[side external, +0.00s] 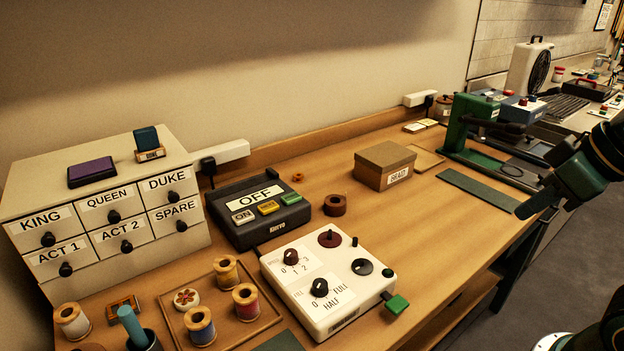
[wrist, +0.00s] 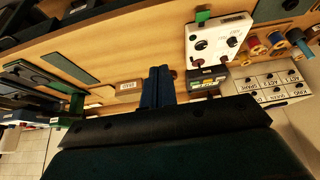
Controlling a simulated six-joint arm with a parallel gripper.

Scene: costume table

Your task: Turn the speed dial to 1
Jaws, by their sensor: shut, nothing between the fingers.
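The speed dial (side external: 290,256) is a small dark knob on the white control box (side external: 330,318), with 0, 1, 2 and 3 printed around it. Where its pointer stands is too small to read. The box also shows in the wrist view (wrist: 216,30), with its dials too small to read. A second dark knob, the fill dial (side external: 320,287), sits in front of the speed dial, marked 0, HALF and FULL. My gripper (side external: 522,211) is at the far right, well away from the box and above table height. In the wrist view its fingers (wrist: 159,72) are together and empty.
The box also bears a red-brown knob (side external: 330,237), a black knob (side external: 362,267) and a green tab (side external: 397,303). An ON/OFF unit (side external: 225,213) stands behind it. Spools (side external: 246,303) and labelled drawers (side external: 110,218) are left. Table right of the box is clear.

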